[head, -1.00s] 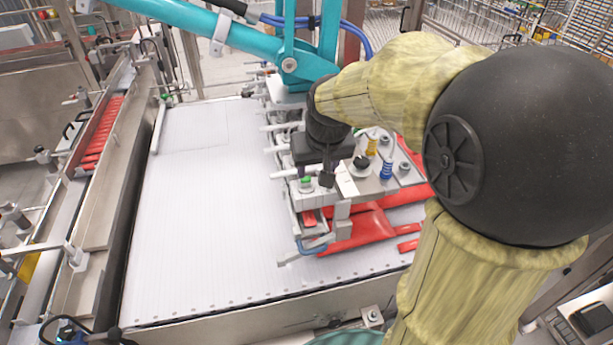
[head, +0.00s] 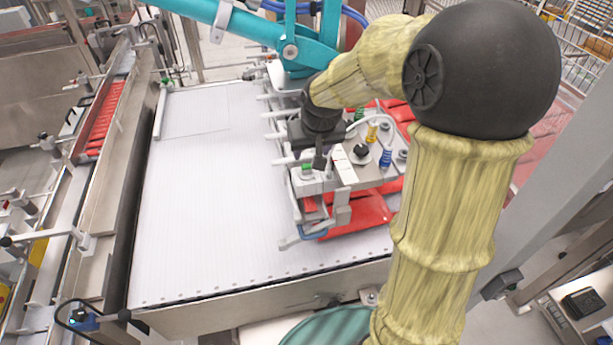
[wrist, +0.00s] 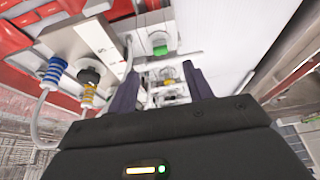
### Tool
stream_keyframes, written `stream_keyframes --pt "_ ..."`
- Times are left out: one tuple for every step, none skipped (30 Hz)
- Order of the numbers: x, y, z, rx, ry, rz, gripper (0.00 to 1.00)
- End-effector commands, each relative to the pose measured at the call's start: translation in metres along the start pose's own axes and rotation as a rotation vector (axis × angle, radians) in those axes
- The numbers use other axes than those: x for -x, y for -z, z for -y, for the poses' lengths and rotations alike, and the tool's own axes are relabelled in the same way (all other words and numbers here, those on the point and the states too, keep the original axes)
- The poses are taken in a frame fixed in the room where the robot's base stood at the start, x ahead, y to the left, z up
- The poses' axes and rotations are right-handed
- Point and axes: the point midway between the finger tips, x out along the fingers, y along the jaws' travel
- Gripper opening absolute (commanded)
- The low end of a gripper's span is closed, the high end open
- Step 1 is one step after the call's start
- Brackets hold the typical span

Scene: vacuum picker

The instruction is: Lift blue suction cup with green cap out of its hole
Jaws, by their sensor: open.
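A blue ribbed suction cup (head: 385,158) stands at the right edge of the grey plate of the vacuum picker (head: 368,178). It also shows at the left of the wrist view (wrist: 52,72); I cannot make out a green cap on it. A green piece (head: 307,168) sits on the picker's white block and shows near the middle of the wrist view (wrist: 161,50). My gripper (head: 319,160) is over the picker's left part, left of the blue cup and apart from it. Its dark fingers (wrist: 162,88) are open, with nothing held between them.
A yellow ribbed cup (head: 371,133) and a black knob (head: 361,151) stand close to the blue cup. Red parts (head: 358,216) lie under the picker. A teal arm (head: 270,35) holds the picker from behind. The white table (head: 205,200) is clear on the left.

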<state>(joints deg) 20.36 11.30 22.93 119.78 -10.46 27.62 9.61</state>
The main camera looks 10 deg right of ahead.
Motion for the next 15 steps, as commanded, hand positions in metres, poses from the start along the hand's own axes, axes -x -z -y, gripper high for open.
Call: stream_keyframes --pt "-0.009 -0.001 0.0 0.002 0.001 0.005 0.51" --pt "-0.014 -0.001 0.0 0.001 0.001 0.006 0.51" --pt "-0.02 -0.001 0.0 0.002 0.001 0.005 0.51" --pt "-0.025 -0.001 0.001 0.002 0.002 0.006 0.51" --pt "-0.03 -0.001 0.001 0.003 0.002 0.005 0.51" --pt "-0.036 0.0 0.0 0.001 0.001 0.004 0.51" --pt "-0.04 0.0 0.0 0.002 0.0 0.004 0.51" --pt "-0.043 0.0 0.0 0.002 0.001 0.002 0.51" --pt "-0.047 0.0 0.0 0.001 0.0 0.002 0.51" --pt "-0.048 0.0 0.0 0.001 0.0 0.002 0.51" --pt "-0.05 0.0 0.0 0.001 0.0 0.001 0.51" --pt "-0.05 0.0 0.0 0.001 0.0 0.0 0.51" --pt "-0.05 0.0 0.0 0.0 0.0 0.0 0.51" --pt "-0.05 0.0 0.0 0.0 0.0 -0.001 0.51" --pt "-0.05 0.0 0.0 0.0 -0.001 -0.001 0.51"
